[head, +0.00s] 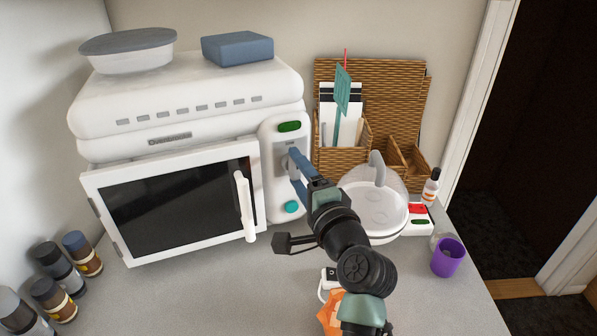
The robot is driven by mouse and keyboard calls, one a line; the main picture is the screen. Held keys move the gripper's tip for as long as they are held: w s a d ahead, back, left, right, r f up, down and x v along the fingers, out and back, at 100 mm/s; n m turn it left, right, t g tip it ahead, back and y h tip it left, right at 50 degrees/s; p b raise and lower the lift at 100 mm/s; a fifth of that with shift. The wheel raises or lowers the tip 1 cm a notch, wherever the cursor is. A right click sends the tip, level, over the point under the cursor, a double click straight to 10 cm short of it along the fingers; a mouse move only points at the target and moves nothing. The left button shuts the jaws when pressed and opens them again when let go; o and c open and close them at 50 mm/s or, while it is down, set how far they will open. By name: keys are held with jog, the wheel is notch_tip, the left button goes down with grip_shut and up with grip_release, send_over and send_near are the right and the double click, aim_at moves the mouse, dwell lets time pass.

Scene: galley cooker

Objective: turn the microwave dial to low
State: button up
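The white microwave (190,120) stands at the back left of the counter. Its control panel (270,135) is on the right side, with a green display (289,127) above and a round teal button (291,207) below. The grey dial (284,163) sits between them, partly hidden by my gripper; I cannot read its setting. My gripper (292,164) has its blue fingers at the dial, a little apart from each other. Whether they touch or grip the dial cannot be told. The dark-windowed door (175,203) has a white upright handle (244,205) left of my gripper.
A lidded bowl (130,55) and a blue block (237,48) sit on the microwave. A wicker organizer (345,160), a clear-domed appliance (375,208) and a purple cup (447,258) stand to the right. Several jars (60,265) stand at left. The counter before the door is clear.

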jog(key=o, duration=0.4)
jog(key=b+v, duration=0.1)
jog(key=v, duration=1.2)
jog(key=shift+f, duration=0.1)
